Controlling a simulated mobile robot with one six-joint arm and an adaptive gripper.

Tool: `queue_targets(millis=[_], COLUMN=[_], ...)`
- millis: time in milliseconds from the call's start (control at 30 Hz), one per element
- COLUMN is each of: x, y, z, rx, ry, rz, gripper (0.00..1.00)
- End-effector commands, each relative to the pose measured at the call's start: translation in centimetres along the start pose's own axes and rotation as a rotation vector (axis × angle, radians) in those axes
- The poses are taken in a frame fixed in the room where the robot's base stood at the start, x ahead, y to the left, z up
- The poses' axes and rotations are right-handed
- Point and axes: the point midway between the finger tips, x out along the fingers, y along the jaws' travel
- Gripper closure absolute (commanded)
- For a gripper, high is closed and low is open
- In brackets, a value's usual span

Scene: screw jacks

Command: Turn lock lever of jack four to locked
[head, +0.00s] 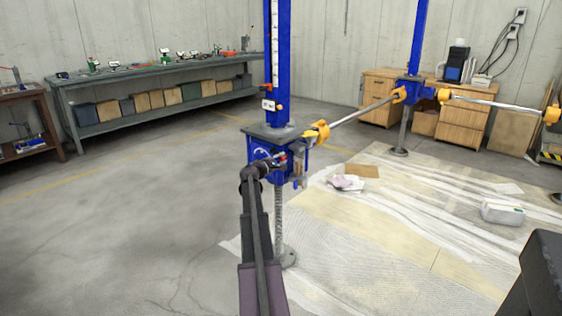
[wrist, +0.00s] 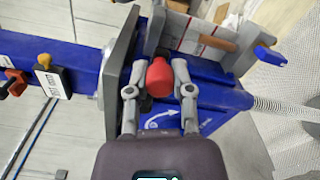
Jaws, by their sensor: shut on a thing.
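The near blue screw jack (head: 262,148) stands in the middle of the head view, with a blue column above and a threaded spindle below. My gripper (head: 281,160) is at its front face. In the wrist view, the fingers of my gripper (wrist: 160,88) are closed around the red knob (wrist: 160,76) of the lock lever. The rest of the lever is hidden under the knob and fingers. A white curved arrow (wrist: 160,120) is printed on the blue housing (wrist: 215,97) below the knob. I cannot read a jack number.
Yellow couplings (head: 318,132) and a silver shaft (head: 362,112) run to another blue jack (head: 414,92). Plastic sheeting (head: 400,225) covers the floor at right.

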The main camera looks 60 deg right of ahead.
Motion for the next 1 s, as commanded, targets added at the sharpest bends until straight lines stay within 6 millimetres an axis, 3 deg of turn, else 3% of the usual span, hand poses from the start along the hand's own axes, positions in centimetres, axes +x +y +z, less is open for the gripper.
queue_targets(millis=[100,133,233,667,1000], x=[-0.3,-0.2,-0.1,0.2,-2.2], y=[0.2,0.2,0.1,0.0,-0.1], z=[-0.4,-0.3,-0.2,0.1,0.3], rx=[0.000,-0.001,0.000,0.001,0.001], ry=[0.011,0.011,0.008,0.000,-0.001], rz=[0.005,0.005,0.004,0.001,0.000], gripper=[1.00,0.68,0.38,0.36,0.36])
